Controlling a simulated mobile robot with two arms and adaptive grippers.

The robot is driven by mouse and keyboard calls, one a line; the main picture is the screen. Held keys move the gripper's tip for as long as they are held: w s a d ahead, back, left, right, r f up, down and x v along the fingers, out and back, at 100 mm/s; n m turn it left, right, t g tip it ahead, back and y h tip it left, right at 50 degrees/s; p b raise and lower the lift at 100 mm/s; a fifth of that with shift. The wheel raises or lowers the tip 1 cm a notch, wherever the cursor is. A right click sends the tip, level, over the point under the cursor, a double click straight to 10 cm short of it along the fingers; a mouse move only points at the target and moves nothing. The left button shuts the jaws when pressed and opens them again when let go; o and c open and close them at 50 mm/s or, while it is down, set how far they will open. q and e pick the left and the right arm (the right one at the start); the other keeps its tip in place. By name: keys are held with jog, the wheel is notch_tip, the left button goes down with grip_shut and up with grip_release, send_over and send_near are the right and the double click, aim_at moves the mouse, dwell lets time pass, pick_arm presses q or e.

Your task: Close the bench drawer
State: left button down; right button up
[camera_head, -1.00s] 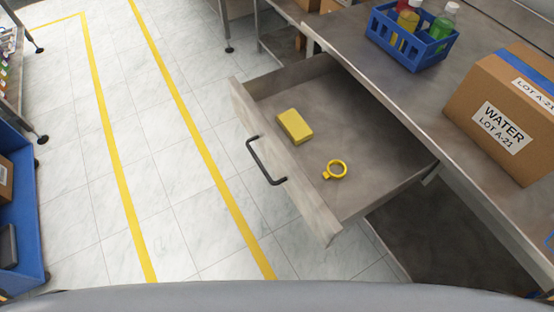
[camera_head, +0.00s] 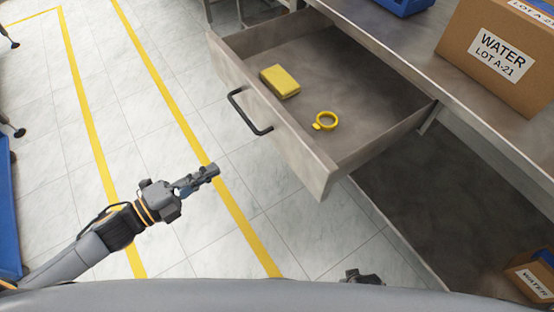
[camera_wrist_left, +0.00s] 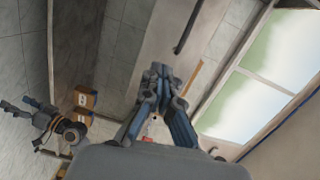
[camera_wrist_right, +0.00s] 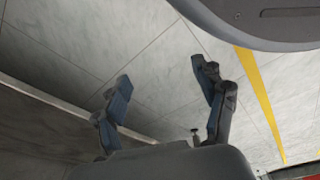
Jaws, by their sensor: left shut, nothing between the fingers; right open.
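The bench drawer (camera_head: 300,158) stands pulled out from the bench, open toward the left. Its dark bar handle (camera_head: 249,112) is on the front panel. A yellow block (camera_head: 280,82) and a yellow ring (camera_head: 326,121) lie inside it. My left gripper (camera_head: 212,171) is shut and empty, in front of the drawer and apart from it, below the handle in the head view. Its closed fingers (camera_wrist_left: 160,72) show in the left wrist view, with the handle (camera_wrist_left: 189,25) beyond. My right gripper (camera_wrist_right: 162,72) is open and empty; only a bit of it shows at the head view's bottom edge.
The bench top (camera_head: 425,75) carries a box labelled WATER (camera_head: 500,55) and a blue crate (camera_head: 405,5). Another WATER box (camera_head: 532,277) is low at the right. The tiled floor (camera_head: 130,95) left of the drawer is clear.

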pick_arm(q)
notch_tip(320, 180, up, 2)
jog(key=s+d+m+h, duration=0.1)
jog(key=s+d+m, duration=0.1)
send_near(281, 140)
jog(key=shift+g, duration=0.4)
jog(key=x, duration=0.5)
jog(key=shift+w+d+r, duration=0.25)
jog(key=shift+w+r, duration=0.05)
jog(key=shift+w, duration=0.1)
jog(key=shift+w+d, duration=0.35)
jog(key=shift+d, duration=0.15)
pick_arm(e)
jog(key=shift+s+d, duration=0.1)
jog(key=shift+s, duration=0.1)
jog(key=shift+w, duration=0.2)
